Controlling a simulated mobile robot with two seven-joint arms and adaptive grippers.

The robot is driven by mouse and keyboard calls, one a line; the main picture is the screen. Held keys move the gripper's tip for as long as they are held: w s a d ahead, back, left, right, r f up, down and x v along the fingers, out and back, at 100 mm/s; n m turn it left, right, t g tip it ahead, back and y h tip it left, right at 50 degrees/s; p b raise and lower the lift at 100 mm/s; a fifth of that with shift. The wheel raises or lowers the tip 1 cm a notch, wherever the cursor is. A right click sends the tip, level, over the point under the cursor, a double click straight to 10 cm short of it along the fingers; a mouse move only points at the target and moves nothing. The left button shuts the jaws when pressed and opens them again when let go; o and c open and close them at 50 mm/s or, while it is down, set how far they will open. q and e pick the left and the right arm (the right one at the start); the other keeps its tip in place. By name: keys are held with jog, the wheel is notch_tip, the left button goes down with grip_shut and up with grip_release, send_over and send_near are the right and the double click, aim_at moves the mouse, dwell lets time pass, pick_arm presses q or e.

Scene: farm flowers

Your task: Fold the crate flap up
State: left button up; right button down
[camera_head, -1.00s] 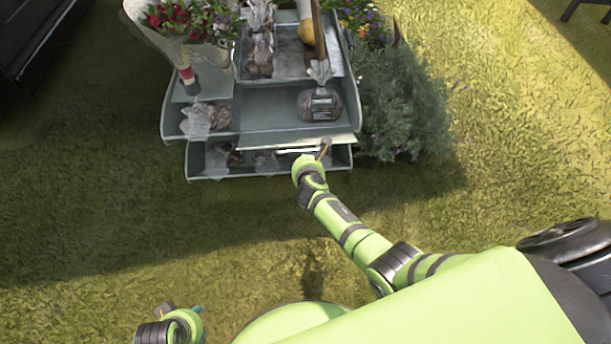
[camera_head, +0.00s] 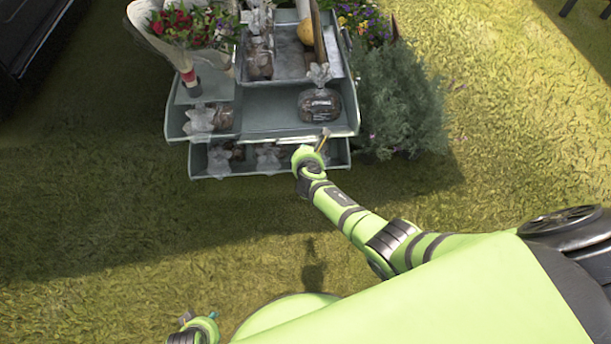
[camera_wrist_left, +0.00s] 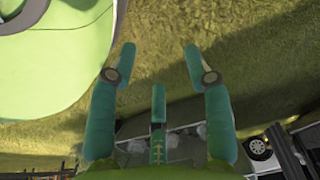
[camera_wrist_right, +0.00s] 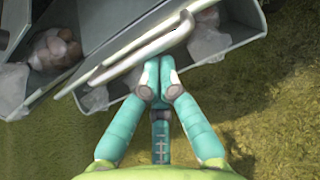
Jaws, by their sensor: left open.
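The grey crate (camera_head: 265,108) stands above a lower crate at the top middle of the head view. Its front flap (camera_head: 285,138) runs along the front edge and looks folded upward. In the right wrist view the flap shows as a pale looped edge (camera_wrist_right: 125,57) slanting across the top. My right gripper (camera_head: 322,142) is at the right part of this edge. In the right wrist view its fingers (camera_wrist_right: 160,68) are together, against or just below the flap; contact is unclear. My left gripper (camera_head: 198,315) is low at the left, open and empty (camera_wrist_left: 158,58), away from the crate.
A lower crate (camera_head: 215,176) with bagged goods sits beneath. A bagged item (camera_head: 319,104) and a wrapped bouquet (camera_head: 185,30) stand on the upper levels. A bushy plant (camera_head: 402,105) is close on the right. Grass (camera_head: 120,220) in front is open.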

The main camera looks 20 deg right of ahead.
aim_at(304, 138)
jog(key=shift+w+d+r+p, duration=0.15)
jog(key=shift+w+r+p, duration=0.4)
jog(key=shift+r, duration=0.2)
jog(key=shift+w+d+r+p, duration=0.15)
jog(key=shift+w+r+p, duration=0.3)
jog(key=shift+r+p, duration=0.25)
pick_arm(q)
jog(key=shift+w+a+f+t, duration=0.15)
jog(key=shift+w+f+t, duration=0.1)
jog(key=shift+w+t, duration=0.15)
jog(key=shift+w+a+f+t, duration=0.1)
jog(key=shift+w+f+t, duration=0.15)
jog(key=shift+w, duration=0.25)
pick_arm(e)
jog(key=shift+r, duration=0.1)
jog(key=shift+w+d+r, duration=0.1)
jog(key=shift+w+r, duration=0.05)
jog(key=shift+r, duration=0.15)
jog(key=shift+f, duration=0.1)
